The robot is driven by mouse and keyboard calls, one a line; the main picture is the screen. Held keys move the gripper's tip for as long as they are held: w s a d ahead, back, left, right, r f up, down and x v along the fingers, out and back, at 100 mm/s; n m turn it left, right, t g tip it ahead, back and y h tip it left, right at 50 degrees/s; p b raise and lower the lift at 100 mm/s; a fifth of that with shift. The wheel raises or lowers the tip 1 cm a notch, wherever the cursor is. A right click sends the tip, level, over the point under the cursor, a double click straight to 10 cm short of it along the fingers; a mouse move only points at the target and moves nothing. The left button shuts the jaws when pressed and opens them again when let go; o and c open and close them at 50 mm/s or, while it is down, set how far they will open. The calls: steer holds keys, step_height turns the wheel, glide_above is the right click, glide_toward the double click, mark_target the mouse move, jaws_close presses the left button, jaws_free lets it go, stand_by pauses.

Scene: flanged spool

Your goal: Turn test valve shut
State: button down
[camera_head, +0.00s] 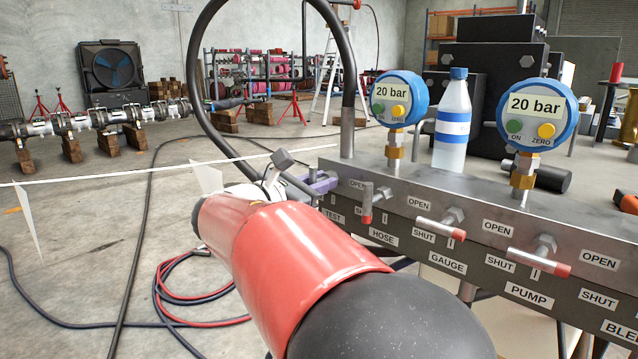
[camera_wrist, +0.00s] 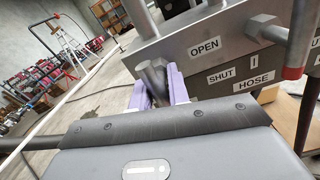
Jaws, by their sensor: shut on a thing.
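My gripper (camera_wrist: 160,88) has purple fingers shut on the grey handle of the test valve (camera_wrist: 152,73), at the near left end of the valve block. The fingers hide part of the handle, and I cannot tell its exact angle. In the head view my gripper (camera_head: 318,184) reaches the block's left end, and my red and black arm covers much of the valve. The TEST label (camera_head: 333,216) shows below it. OPEN (camera_wrist: 205,47) and SHUT (camera_wrist: 222,75) labels sit right of the valve in the wrist view.
The hose valve handle (camera_head: 366,205), red-tipped, hangs down just right of my gripper. The gauge valve handle (camera_head: 440,228) and pump valve handle (camera_head: 538,261) lie roughly along the block. Two gauges (camera_head: 399,98) (camera_head: 537,116) read 20 bar. A bottle (camera_head: 453,120) stands behind.

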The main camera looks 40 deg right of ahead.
steer(key=c, duration=1.4)
jaws_free()
steer(key=shift+o, duration=0.2)
steer(key=a, duration=0.8)
steer(key=shift+s, duration=0.3)
steer(key=s+a+f+m+t+y+p, duration=0.1)
steer(key=s+a+f+m+y, duration=0.3)
steer(key=f, duration=0.3)
steer(key=s+a+f+m+y+p, duration=0.1)
steer(key=s+a+f+m+y, duration=0.1)
steer(key=s+f+m+y, duration=0.3)
steer(key=s+a+f+m+t+y, duration=0.1)
steer(key=s+a+f+m+y, duration=0.1)
steer(key=a, duration=0.4)
steer(key=s+a+f+m+t+y, duration=0.2)
steer(key=a+f+m+y, duration=0.3)
steer(key=a+y, duration=0.2)
steer(key=shift+s+p, duration=0.15)
steer(key=shift+p, duration=0.15)
